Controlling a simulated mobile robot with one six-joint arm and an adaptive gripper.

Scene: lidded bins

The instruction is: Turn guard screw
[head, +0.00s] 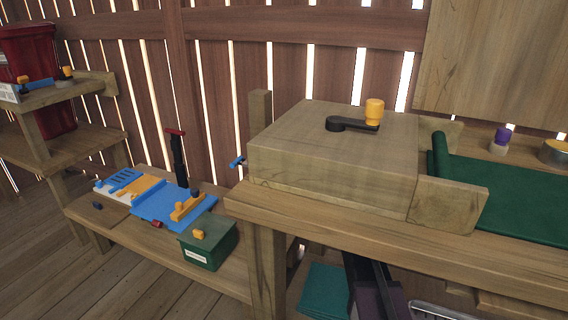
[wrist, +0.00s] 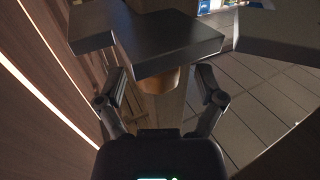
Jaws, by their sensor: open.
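A small blue-handled screw (head: 237,161) with a short stem sticks out from the left side of a wooden box (head: 330,165) in the head view; I cannot be sure that it is the guard screw. A black crank (head: 345,125) with an upright yellow knob (head: 374,111) sits on top of the box. In the wrist view my gripper (wrist: 162,75) is open, its two fingers apart. A brown rounded piece (wrist: 160,81) shows between the fingers, partly hidden under a dark slab (wrist: 165,42). I see no contact. My gripper is not clear in the head view.
A low bench at left holds a blue board (head: 160,208), a dark lever with a red handle (head: 176,133) and a green box (head: 208,246). A green mat (head: 510,212) lies right of the wooden box. A slatted wall (head: 220,50) stands close behind.

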